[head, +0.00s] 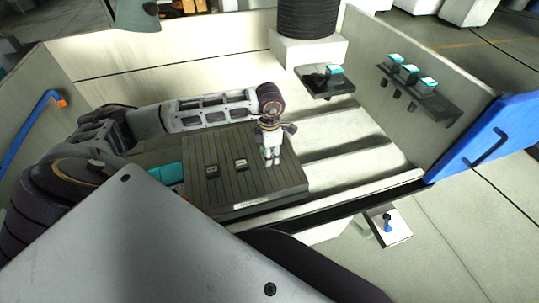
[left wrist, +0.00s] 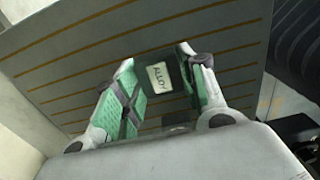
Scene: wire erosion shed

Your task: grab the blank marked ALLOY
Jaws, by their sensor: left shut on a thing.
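The blank marked ALLOY (left wrist: 160,78) is a dark block with a pale label, seen between my left fingers in the left wrist view. My left gripper (head: 272,158) points down over the right part of a dark grooved plate (head: 225,190). Its green-padded fingers (left wrist: 161,92) are shut on the ALLOY blank. In the head view the gripper hides this blank, and I cannot tell whether it touches the plate. Two other dark blanks with pale labels, one at left (head: 211,171) and one nearer the gripper (head: 240,163), sit on the plate; their words are too small to read.
A teal block (head: 167,173) lies left of the plate. Dark shelves with teal-topped items, one at the back (head: 325,82) and one on the right wall (head: 430,92), stand beyond. A blue door (head: 490,135) is at the right. Pale bed space right of the plate is clear.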

